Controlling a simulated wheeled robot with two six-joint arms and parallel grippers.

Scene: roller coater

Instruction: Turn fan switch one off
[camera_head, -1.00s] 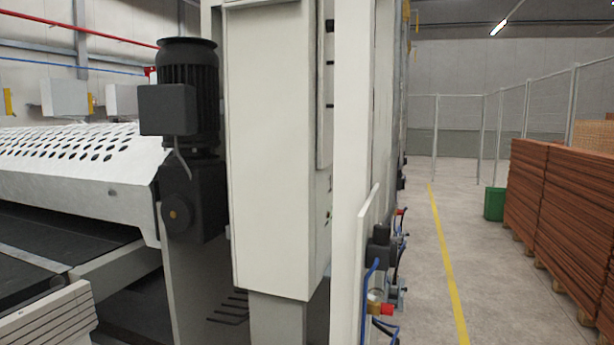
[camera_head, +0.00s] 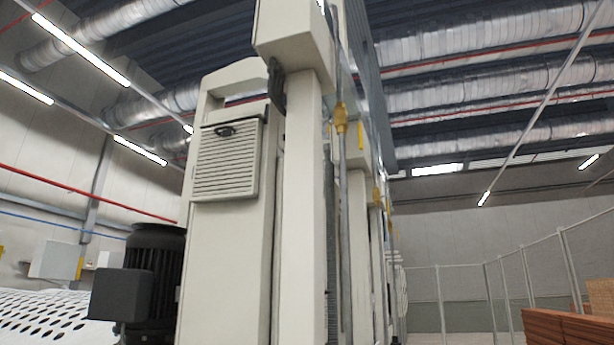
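No fan switch can be made out in the head view. The tall cream machine cabinet (camera_head: 228,255) stands left of centre, with a louvred vent panel (camera_head: 226,160) high on its front face. A cream upright post (camera_head: 303,215) stands just right of it, under a boxy cream head piece (camera_head: 293,38). Neither of my grippers is in view.
A black motor (camera_head: 140,280) sits left of the cabinet, beside a white perforated cover (camera_head: 45,318). Wire fencing (camera_head: 500,290) and stacked reddish-brown boards (camera_head: 565,328) stand at right. Pipes and silver ducts (camera_head: 480,60) run overhead.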

